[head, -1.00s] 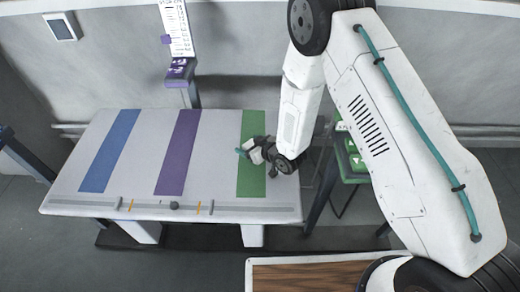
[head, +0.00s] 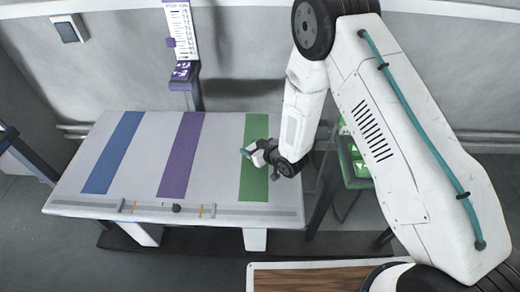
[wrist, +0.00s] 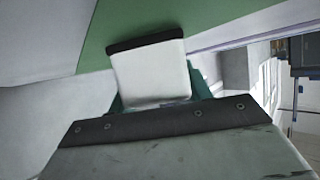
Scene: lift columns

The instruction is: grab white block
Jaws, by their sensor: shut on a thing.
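My gripper (head: 253,155) hangs over the green strip (head: 255,182) at the right of the white table (head: 145,170). In the wrist view, a white block-like piece (wrist: 152,75) with a black far edge stands at the jaws, with teal parts showing on both sides of its base. The jaws are shut on it. The green strip lies behind it in that view. In the head view the held piece is very small, and I cannot tell its outline from the fingers. I also cannot tell whether it touches the table.
Blue (head: 113,155) and purple (head: 182,155) strips cross the table. A purple carriage (head: 184,75) sits on a scaled column (head: 181,30) behind it. A wooden-topped surface (head: 305,277) is in front.

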